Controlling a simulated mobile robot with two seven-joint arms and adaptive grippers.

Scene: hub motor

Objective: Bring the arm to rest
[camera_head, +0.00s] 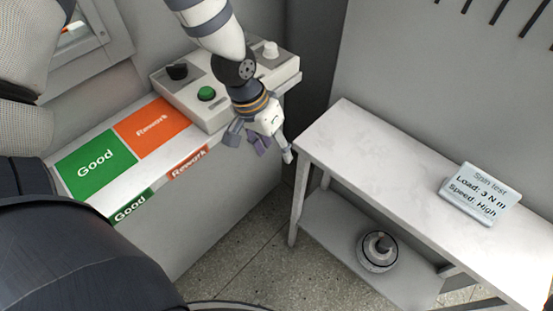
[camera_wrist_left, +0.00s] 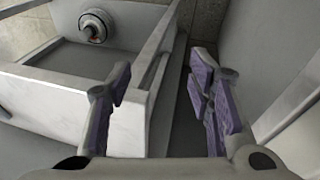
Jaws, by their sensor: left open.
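My left arm reaches in from the top of the head view. Its left gripper (camera_head: 263,147) hangs past the front edge of the control-panel counter, close to the gap between the counter and the white table. In the left wrist view the two purple-padded fingers (camera_wrist_left: 163,82) stand wide apart with nothing between them. The hub motor (camera_head: 378,250), a round grey and white part with a dark centre, sits on the table's lower shelf, well away from the gripper. It also shows at the upper left of the left wrist view (camera_wrist_left: 95,27). My right gripper is out of view.
The counter carries a green Good area (camera_head: 95,163), an orange Rework area (camera_head: 152,127) and a control box (camera_head: 215,115) with a green button and knobs. The white table (camera_head: 400,165) has a bare top except for a spin test sign (camera_head: 480,193) at the right.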

